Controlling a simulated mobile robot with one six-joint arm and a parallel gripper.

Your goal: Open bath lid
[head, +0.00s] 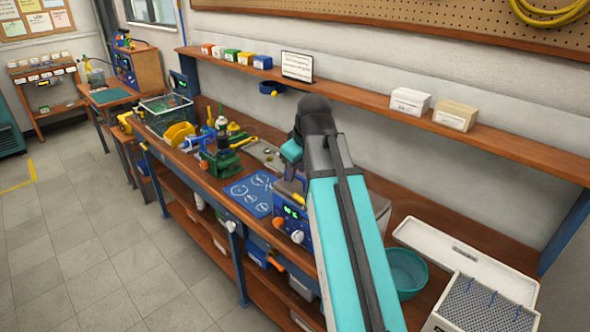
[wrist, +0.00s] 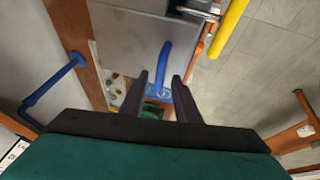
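The bath (head: 294,226) stands on the bench in the head view, a grey box with a blue front panel, green display and knobs. My arm crosses in front of it and hides most of its top. In the wrist view a flat grey surface, apparently the lid (wrist: 125,38), carries a blue bar handle (wrist: 165,62). My gripper (wrist: 160,76) is open, with its two dark fingers apart. The handle's near end appears between or just beyond the fingertips; contact cannot be told.
Left of the bath lie a blue mat (head: 251,193) and a green vise-like tool (head: 220,160). To the right are a teal bowl (head: 406,272), a white tray (head: 465,262) and a grid-topped box (head: 485,306). A shelf (head: 390,108) runs along the wall above.

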